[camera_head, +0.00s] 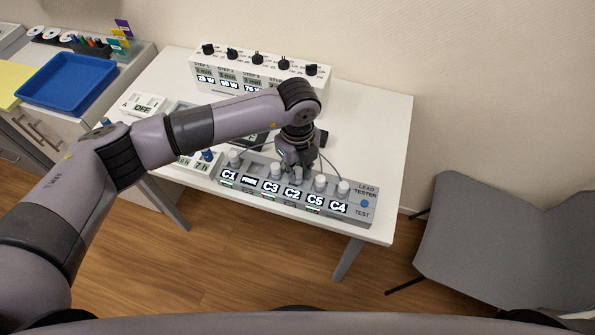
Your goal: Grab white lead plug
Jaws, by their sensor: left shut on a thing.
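The lead tester (354,207) is a long grey box near the front edge of the white table. It has a row of white plugs and lit labels such as C1, C3, C2, C5 and C4. My left gripper (297,171) points down over the middle of the row and is shut on a white lead plug above the C2 label. That plug is mostly hidden by the fingers. A white plug (320,183) stands just right of the gripper, and another (343,187) stands at the right end. A white plug (234,158) stands at the left end. My right gripper is not in view.
Thin dark leads curve beside the gripper. A white console (205,75) with black knobs stands at the back of the table. Small timer boxes lie left, partly behind my arm. A blue tray (70,84) sits far left. A grey chair (480,240) stands right.

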